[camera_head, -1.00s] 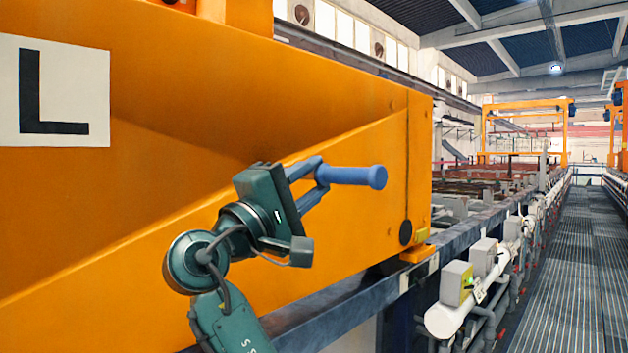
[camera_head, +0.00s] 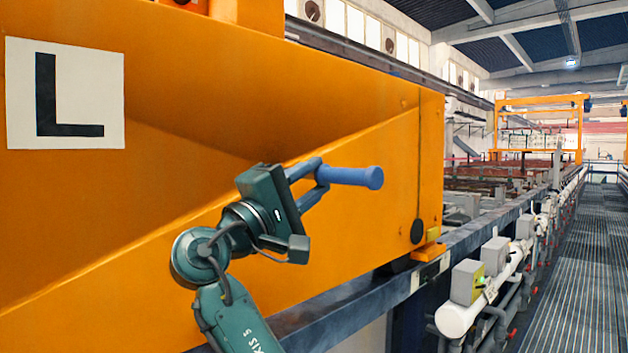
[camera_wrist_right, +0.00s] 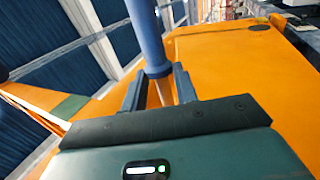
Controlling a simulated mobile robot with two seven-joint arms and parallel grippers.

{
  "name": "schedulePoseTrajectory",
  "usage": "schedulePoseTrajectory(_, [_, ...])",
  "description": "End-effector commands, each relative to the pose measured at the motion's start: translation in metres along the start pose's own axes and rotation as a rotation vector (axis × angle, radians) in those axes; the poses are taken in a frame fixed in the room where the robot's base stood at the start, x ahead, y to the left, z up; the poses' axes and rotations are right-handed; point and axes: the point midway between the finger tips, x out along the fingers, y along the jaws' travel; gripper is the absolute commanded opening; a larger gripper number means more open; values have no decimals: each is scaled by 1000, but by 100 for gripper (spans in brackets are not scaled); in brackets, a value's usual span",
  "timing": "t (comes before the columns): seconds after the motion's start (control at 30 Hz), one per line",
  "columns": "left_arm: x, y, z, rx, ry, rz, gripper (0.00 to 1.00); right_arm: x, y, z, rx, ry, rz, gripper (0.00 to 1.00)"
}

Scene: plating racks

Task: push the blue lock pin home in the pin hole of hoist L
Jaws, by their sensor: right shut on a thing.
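The blue lock pin (camera_head: 350,176) is a smooth cylinder with a thicker rounded end. My right gripper (camera_head: 318,172) is shut on it near its left end, and the pin lies nearly level, pointing right. In the right wrist view the pin (camera_wrist_right: 148,38) stands out from between the fingers of my right gripper (camera_wrist_right: 157,82). Hoist L is the big orange beam (camera_head: 300,265) behind the gripper. A dark round spot (camera_head: 417,231) near the beam's right end may be the pin hole; I cannot tell. The pin is apart from it. My left gripper is out of view.
A white plate with a black L (camera_head: 110,95) is on the beam. A dark blue rail (camera_head: 355,293) runs below it. White pipes with grey boxes (camera_head: 468,281) line the right side. A grated walkway (camera_head: 570,300) at the far right is clear.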

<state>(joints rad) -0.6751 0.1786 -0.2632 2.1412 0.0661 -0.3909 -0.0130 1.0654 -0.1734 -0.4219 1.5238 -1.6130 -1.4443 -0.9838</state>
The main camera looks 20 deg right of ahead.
Motion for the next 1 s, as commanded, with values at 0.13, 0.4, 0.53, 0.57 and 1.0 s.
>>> schedulePoseTrajectory(0.13, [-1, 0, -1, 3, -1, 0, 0, 0, 2, -3, 3, -1, 3, 0])
schedulePoseTrajectory(0.4, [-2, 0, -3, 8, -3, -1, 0, 0, 2, -10, 2, -1, 3, 0])
schedulePoseTrajectory(0.53, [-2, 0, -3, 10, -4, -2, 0, 0, 2, -13, 3, -1, 3, 0])
schedulePoseTrajectory(0.57, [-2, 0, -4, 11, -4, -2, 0, 0, 2, -14, 3, -1, 3, 0])
schedulePoseTrajectory(1.0, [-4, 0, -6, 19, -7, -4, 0, 0, 2, -24, 2, -1, 4, 0])
